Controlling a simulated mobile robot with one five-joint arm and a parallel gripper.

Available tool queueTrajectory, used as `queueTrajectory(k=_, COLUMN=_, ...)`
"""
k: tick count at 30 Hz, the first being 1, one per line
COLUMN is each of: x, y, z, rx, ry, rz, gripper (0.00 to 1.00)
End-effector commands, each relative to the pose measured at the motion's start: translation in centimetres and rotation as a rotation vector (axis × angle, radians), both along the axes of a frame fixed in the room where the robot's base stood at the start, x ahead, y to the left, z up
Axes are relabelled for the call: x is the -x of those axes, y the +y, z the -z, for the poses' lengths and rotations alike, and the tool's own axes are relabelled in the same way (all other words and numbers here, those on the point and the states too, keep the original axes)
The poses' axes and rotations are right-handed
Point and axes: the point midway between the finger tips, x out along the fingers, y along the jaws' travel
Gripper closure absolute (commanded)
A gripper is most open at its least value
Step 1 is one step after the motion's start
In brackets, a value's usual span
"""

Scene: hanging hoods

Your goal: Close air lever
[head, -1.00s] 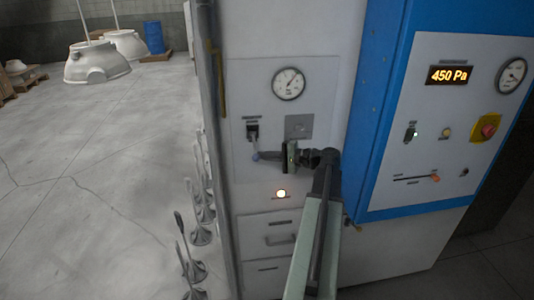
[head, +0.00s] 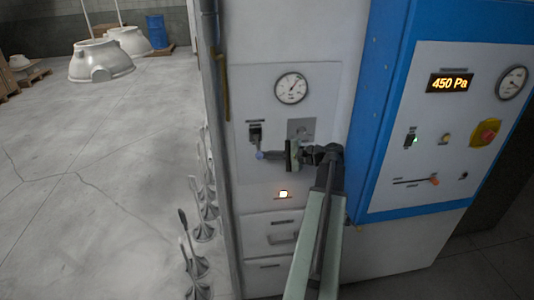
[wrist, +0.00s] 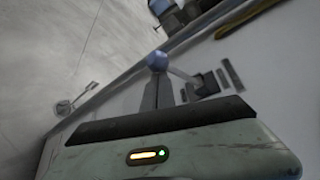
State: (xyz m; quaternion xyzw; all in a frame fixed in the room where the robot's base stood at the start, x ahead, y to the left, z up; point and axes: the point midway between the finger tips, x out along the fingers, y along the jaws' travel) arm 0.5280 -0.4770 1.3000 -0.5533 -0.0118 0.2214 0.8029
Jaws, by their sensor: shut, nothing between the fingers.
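The lever on the pale cabinet panel ends in a blue ball knob (head: 259,155), just below a small black fitting (head: 255,132). In the wrist view the knob (wrist: 157,61) sits on a grey rod that runs right to a dark mount (wrist: 205,84). My gripper (head: 271,155) is shut and empty, held in front of the panel just right of the knob. In the wrist view its closed fingers (wrist: 158,88) point at the knob and overlap its lower edge. I cannot tell whether they touch it.
A round gauge (head: 291,88) is above the lever, and a lit indicator (head: 283,193) and drawers (head: 268,232) are below. A blue-framed control panel (head: 440,130) stands to the right, reading 450 Pa. Several metal stands (head: 202,230) line the cabinet's left side. Open floor (head: 90,190) lies left.

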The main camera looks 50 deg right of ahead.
Motion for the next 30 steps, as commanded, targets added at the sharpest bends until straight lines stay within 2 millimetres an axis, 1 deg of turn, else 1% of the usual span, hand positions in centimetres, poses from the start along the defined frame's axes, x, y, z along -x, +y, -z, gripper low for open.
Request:
queueTrajectory(k=1, x=0.1, y=0.1, z=-0.9, rx=0.000, ry=0.000, rz=0.000, gripper=1.00)
queueTrajectory(k=15, x=0.3, y=0.2, z=-4.6, rx=0.001, ry=0.000, rz=0.000, gripper=1.00)
queueTrajectory(k=17, x=0.3, y=0.3, z=-4.2, rx=0.001, ry=0.000, rz=0.000, gripper=1.00)
queueTrajectory(k=23, x=0.3, y=0.2, z=-3.9, rx=0.001, ry=0.000, rz=0.000, gripper=1.00)
queueTrajectory(k=26, x=0.2, y=0.1, z=-2.8, rx=0.001, ry=-0.001, rz=-0.002, gripper=1.00)
queueTrajectory(k=30, x=0.1, y=-0.5, z=-0.2, rx=0.001, ry=-0.001, rz=-0.004, gripper=1.00)
